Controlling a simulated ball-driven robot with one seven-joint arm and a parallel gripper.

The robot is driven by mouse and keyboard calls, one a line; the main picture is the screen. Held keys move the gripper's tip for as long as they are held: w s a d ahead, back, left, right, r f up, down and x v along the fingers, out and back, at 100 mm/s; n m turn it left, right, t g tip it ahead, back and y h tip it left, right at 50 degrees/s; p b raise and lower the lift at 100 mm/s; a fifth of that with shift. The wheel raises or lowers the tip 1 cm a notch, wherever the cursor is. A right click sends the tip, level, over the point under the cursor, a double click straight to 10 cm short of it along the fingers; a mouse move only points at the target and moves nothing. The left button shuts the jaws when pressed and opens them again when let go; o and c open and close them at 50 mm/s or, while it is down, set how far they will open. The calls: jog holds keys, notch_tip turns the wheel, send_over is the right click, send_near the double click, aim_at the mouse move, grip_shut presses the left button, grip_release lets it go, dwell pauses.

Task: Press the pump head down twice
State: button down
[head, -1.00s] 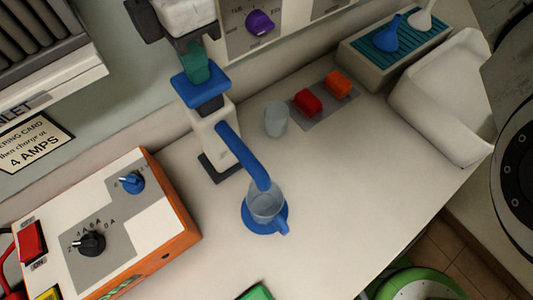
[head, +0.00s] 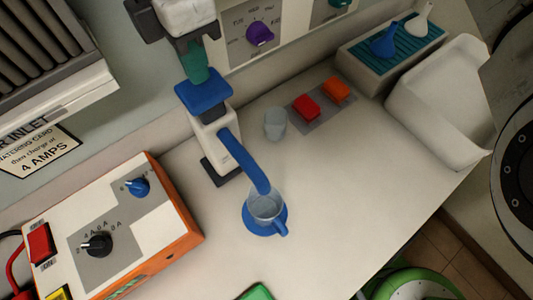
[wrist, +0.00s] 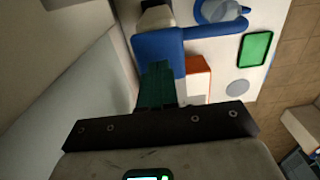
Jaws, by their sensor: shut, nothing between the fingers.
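The pump dispenser has a pale body (head: 209,132) on a dark base and a blue pump head (head: 203,93) with a long blue spout (head: 244,161). The spout reaches down over a clear cup (head: 265,208) on a blue round coaster (head: 249,222). My gripper (head: 196,78) is shut and empty, its teal fingers pointing down right over the top of the pump head. Whether the fingertips touch the head I cannot tell. In the wrist view the teal fingers (wrist: 158,82) overlap the blue pump head (wrist: 158,46).
A clear tumbler (head: 276,123) stands right of the pump. An orange-sided control box (head: 112,232) is at the left front. Red (head: 306,107) and orange (head: 336,91) blocks, a white basin (head: 438,108) and a green item (head: 257,293) also lie around. The right middle counter is clear.

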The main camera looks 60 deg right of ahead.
notch_tip(320, 180, up, 6)
jog(key=p, duration=0.6)
dwell(0.6)
